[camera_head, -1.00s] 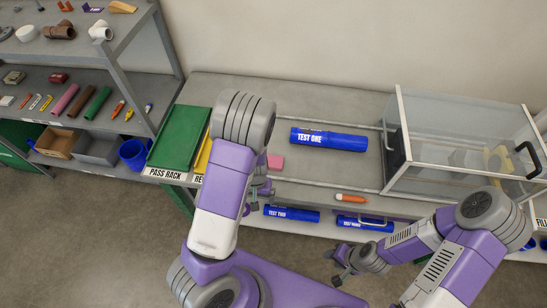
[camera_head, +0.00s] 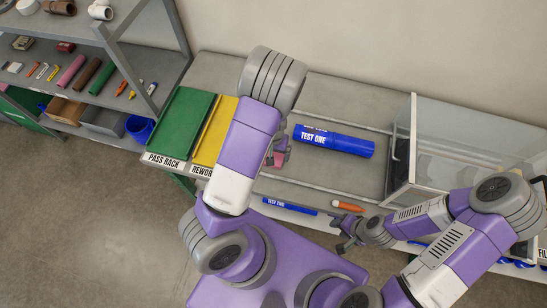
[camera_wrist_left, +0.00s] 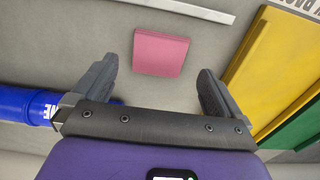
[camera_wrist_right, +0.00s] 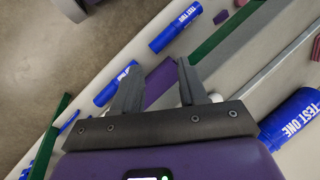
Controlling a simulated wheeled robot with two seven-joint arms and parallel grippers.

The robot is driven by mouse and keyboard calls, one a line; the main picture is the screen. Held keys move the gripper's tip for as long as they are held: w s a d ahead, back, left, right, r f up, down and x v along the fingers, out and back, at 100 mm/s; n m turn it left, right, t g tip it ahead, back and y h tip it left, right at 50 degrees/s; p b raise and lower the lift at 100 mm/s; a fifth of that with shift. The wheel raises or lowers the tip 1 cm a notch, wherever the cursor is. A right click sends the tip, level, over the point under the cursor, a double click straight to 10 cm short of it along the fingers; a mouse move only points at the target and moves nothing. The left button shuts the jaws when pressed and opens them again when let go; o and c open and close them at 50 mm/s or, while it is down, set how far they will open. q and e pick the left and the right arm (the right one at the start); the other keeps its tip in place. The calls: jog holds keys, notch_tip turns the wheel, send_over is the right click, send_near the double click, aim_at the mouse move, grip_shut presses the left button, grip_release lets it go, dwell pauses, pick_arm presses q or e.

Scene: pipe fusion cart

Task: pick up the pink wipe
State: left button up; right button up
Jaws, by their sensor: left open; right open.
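The pink wipe (camera_wrist_left: 160,53) is a flat square lying on the grey bench top, seen whole in the left wrist view. In the head view only a sliver of it shows beside my left gripper (camera_head: 281,153), which partly hides it. My left gripper is open and empty. In its wrist view the wipe lies ahead of the two fingers, between their lines and a little nearer the left finger, not between the pads. My right gripper (camera_head: 345,238) is open and empty, off the bench's front edge at the right.
A blue TEST ONE cylinder (camera_head: 334,141) lies right of the wipe. The green pass tray (camera_head: 182,123) and yellow rework tray (camera_head: 214,130) are at left. An orange marker (camera_head: 347,206) lies near the front edge. A clear-walled box (camera_head: 440,140) stands at right.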

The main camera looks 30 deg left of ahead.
pick_arm(q)
jog(key=f, duration=0.4)
jog(key=shift+w+f+b, duration=0.2)
jog(key=shift+b, duration=0.1)
jog(key=shift+s, duration=0.15)
jog(key=c, duration=0.9)
notch_tip(320, 180, up, 10)
jog(key=shift+r+p, duration=0.1)
jog(key=shift+p, duration=1.1)
jog(key=shift+c, duration=0.2)
jog(key=o, duration=0.4)
jog(key=c, duration=0.3)
